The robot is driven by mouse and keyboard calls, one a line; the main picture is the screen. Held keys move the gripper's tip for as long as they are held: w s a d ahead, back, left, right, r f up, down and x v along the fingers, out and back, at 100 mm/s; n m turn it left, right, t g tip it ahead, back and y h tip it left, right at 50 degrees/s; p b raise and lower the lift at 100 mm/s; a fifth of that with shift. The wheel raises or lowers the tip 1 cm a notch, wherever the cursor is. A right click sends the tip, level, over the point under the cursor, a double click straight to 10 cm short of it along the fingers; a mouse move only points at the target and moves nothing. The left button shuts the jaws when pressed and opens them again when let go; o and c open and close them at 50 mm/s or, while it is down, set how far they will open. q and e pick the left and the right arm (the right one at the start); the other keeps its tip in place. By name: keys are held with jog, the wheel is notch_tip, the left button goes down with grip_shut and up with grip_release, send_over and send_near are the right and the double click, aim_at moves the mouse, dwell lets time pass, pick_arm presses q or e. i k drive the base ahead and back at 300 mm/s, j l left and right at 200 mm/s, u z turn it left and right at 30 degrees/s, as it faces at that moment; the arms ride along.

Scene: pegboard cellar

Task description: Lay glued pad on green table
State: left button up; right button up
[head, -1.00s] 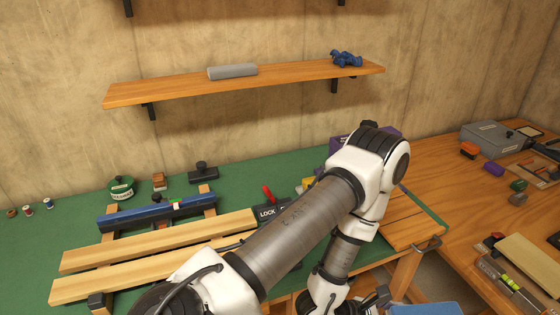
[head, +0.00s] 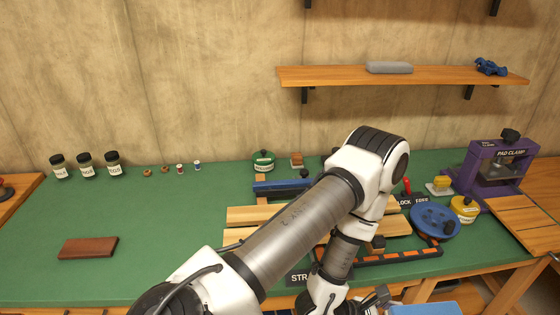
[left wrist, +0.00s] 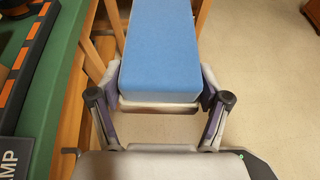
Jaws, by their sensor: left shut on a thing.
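The pad, a blue block with a paler layer beneath, shows in the left wrist view (left wrist: 162,45) and at the bottom edge of the head view (head: 425,309). My left gripper (left wrist: 160,98) is shut on it, one finger on each side. In the wrist view the pad is above the floor, to the right of the table's edge. The green table (head: 190,215) fills much of the head view, with its edge also in the left wrist view (left wrist: 55,75). My right gripper is not in view.
A reddish-brown block (head: 88,248) lies on the table's left part, with free green surface around it. Wooden strips (head: 250,215), a blue disc (head: 434,219), a yellow pot (head: 464,208) and a purple pad clamp (head: 500,170) crowd the right side. Jars (head: 86,165) stand at the back left.

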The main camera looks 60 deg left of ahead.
aim_at(174, 242)
jog(key=k+j+u, duration=0.15)
jog(key=k+u, duration=0.2)
jog(key=k+j+u, duration=0.25)
jog(key=u, duration=0.15)
jog(key=k+j+u, duration=0.35)
jog(key=i, duration=0.5)
